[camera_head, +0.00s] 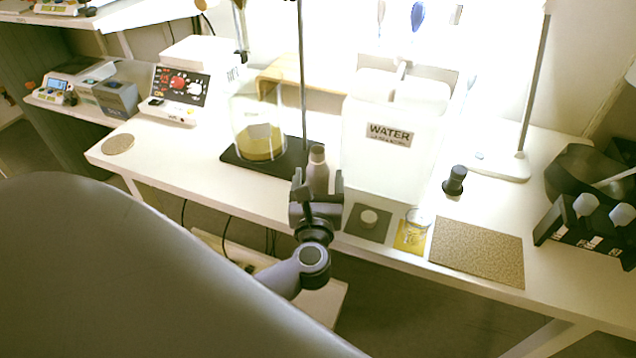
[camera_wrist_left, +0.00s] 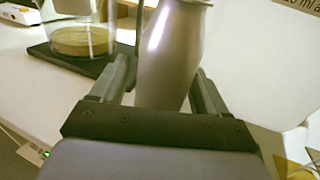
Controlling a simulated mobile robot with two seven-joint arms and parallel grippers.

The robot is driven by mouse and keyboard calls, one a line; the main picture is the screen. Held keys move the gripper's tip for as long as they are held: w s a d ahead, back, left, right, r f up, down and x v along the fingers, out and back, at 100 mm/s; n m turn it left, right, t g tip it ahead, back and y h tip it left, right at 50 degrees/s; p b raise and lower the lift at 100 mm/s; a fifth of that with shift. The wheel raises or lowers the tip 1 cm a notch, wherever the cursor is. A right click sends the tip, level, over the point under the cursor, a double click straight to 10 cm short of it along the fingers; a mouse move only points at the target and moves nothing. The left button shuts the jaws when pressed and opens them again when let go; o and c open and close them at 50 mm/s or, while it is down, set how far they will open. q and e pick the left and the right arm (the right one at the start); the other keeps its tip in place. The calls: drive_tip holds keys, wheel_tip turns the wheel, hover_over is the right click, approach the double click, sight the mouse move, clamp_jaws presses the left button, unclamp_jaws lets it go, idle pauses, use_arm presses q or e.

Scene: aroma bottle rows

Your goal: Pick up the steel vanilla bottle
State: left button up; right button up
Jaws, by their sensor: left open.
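The steel vanilla bottle (camera_head: 318,172) is a grey metal bottle with a pale cap, upright near the table's front edge, left of the water tank. It also shows in the left wrist view (camera_wrist_left: 174,55), where its top is cut off by the frame. My left gripper (camera_head: 317,193) is open, with one finger on each side of the bottle's lower body. In the left wrist view the fingers (camera_wrist_left: 165,82) flank the bottle, and I cannot tell whether either touches it. No label on the bottle is readable. My right gripper is not in view.
A glass jar (camera_head: 258,125) stands on a black stand base (camera_head: 236,156) just behind the bottle at left. The large water tank (camera_head: 385,155) is close on the right.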

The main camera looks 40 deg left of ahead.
use_arm(q)
drive_tip(key=shift+w+a, duration=0.1)
drive_tip(key=c, duration=1.2)
drive_tip(key=shift+r, duration=0.15)
